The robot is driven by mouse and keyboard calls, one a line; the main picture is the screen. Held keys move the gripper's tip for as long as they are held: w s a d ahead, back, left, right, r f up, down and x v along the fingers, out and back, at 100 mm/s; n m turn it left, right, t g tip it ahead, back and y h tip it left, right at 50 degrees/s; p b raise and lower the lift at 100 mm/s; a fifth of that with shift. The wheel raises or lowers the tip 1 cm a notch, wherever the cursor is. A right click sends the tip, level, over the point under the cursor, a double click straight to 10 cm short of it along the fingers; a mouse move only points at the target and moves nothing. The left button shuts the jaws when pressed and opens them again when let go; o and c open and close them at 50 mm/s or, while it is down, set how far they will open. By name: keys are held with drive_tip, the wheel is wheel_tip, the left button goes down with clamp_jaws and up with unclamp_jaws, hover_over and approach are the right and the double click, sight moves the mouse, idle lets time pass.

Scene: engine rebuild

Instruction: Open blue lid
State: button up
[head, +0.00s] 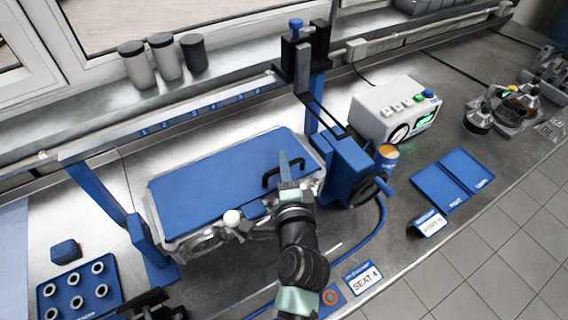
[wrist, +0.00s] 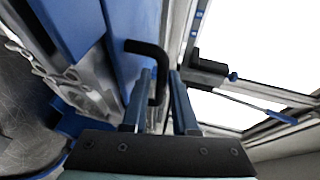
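The blue lid (head: 215,178) lies flat and closed over the metal engine block (head: 185,240) in the head view. Its black bar handle (head: 268,180) stands near the lid's right end. In the wrist view the lid (wrist: 125,45) is at the upper left, and the handle (wrist: 150,50) reaches down from it between my fingers. My gripper (head: 290,163) is at the handle in the head view. In the wrist view its two fingers (wrist: 160,85) are apart, one on each side of the handle's bar. Whether either finger touches the bar is unclear.
A blue-and-black frame with a post (head: 315,95) and a handwheel unit (head: 350,170) stands right of the block. A grey control box (head: 390,108) is behind it. A blue tray of rings (head: 80,288) is at front left. Canisters (head: 165,55) stand on the back ledge.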

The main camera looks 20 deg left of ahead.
clamp_jaws()
idle(1.4)
